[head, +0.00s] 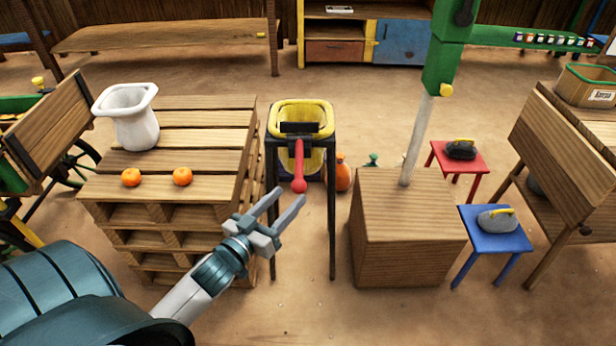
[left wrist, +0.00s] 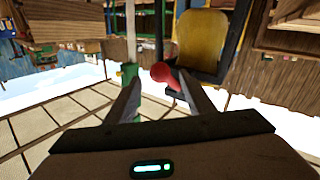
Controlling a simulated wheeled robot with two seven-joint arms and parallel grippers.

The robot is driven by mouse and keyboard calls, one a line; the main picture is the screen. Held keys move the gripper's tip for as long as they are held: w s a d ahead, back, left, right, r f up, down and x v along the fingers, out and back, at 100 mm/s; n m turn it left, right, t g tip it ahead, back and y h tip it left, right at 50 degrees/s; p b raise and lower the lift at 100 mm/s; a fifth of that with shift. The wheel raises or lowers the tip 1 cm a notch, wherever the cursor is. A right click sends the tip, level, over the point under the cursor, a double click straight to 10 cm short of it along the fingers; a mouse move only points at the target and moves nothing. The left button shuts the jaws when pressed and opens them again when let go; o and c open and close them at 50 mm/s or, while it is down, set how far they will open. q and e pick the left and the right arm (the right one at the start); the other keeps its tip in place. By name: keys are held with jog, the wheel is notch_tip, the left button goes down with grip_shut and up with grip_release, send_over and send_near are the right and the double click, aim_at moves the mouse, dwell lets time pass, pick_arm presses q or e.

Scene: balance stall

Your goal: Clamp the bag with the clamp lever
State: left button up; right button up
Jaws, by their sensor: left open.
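A red lever with a round knob (head: 299,170) hangs down at the front of a yellow-rimmed hopper (head: 301,105) on a dark stand. The knob also shows in the left wrist view (left wrist: 160,72), in line with the gap between the fingers. My left gripper (head: 291,196) is open, its fingertips close below the knob; I cannot tell if they touch it. The gripper's fingers also show in the left wrist view (left wrist: 160,88). A white open-mouthed bag (head: 137,127) stands upright on the wooden pallets, apart from the hopper. My right gripper is not in view.
Two oranges (head: 182,176) lie on the pallet stack (head: 190,130) left of the stand. A wooden block (head: 405,230) with a grey post stands to the right. Red (head: 480,160) and blue (head: 495,240) stools hold weights farther right. Floor in front of the stand is clear.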

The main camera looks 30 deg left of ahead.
aim_at(299, 159)
pick_arm(q)
jog(key=w, duration=1)
jog(key=shift+d, duration=0.2)
grip_shut()
